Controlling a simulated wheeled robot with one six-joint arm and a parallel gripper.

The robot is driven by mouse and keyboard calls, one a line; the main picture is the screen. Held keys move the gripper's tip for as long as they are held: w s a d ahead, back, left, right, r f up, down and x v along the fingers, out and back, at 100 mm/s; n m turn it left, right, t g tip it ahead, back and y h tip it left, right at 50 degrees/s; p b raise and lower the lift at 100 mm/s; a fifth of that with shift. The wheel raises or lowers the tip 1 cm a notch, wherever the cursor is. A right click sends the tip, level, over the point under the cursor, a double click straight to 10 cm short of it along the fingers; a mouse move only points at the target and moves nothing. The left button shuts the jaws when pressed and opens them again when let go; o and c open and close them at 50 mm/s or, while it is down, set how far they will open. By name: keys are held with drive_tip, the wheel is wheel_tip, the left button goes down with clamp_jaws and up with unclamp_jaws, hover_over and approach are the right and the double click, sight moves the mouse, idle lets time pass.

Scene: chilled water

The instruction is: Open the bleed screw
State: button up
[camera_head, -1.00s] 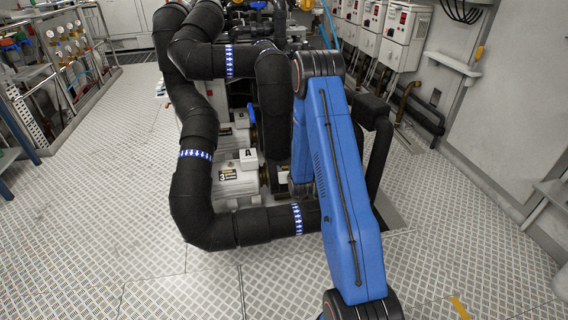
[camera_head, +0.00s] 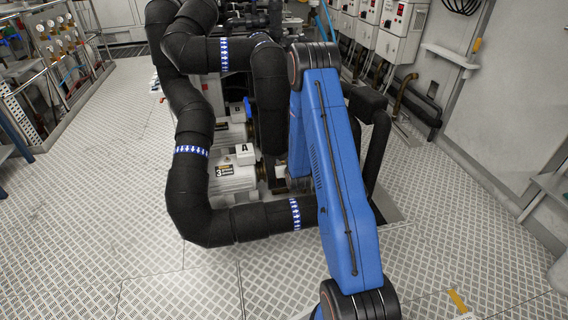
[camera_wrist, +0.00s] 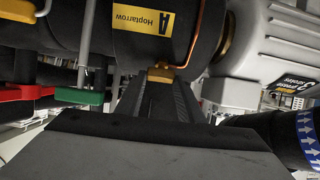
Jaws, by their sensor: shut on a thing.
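In the wrist view, a small brass piece, seemingly the bleed screw (camera_wrist: 176,73), sits under the black pump body (camera_wrist: 150,48) that bears a yellow "A Hoptarrow" label (camera_wrist: 142,18). A copper tube (camera_wrist: 194,35) runs down beside it. My gripper (camera_wrist: 166,84) reaches up to the brass piece and is shut on it. Its fingertips hide part of the piece, and the thread cannot be seen. In the head view, my blue arm hides the gripper and the screw.
A green handle (camera_wrist: 79,96) and a red handle (camera_wrist: 22,92) lie left of the gripper. A grey motor (camera_wrist: 270,45) is on the right, above a black pipe with a blue arrow band (camera_wrist: 308,135). Thick black pipes (camera_head: 190,130) stand left of my arm. Patterned floor (camera_head: 90,200) is open on the left.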

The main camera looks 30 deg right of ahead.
drive_tip(key=n+y, duration=0.2)
drive_tip(key=n, duration=0.2)
drive_tip(key=n+y, duration=0.1)
drive_tip(key=n, duration=0.3)
drive_tip(key=n+g+y, duration=0.1)
drive_tip(key=n+y, duration=0.1)
drive_tip(key=n, duration=0.2)
drive_tip(key=shift+d+y, duration=0.2)
drive_tip(key=shift+y, duration=0.1)
drive_tip(key=n+g+y, duration=0.1)
drive_tip(key=n, duration=0.3)
drive_tip(key=shift+r+g, duration=0.1)
drive_tip(key=shift+g, duration=0.2)
drive_tip(key=n+g+y, duration=0.1)
drive_tip(key=n+g, duration=0.1)
drive_tip(key=n, duration=0.3)
drive_tip(key=shift+w, duration=0.1)
drive_tip(key=n+g, duration=0.2)
drive_tip(key=n, duration=0.2)
drive_tip(key=shift+g, duration=0.3)
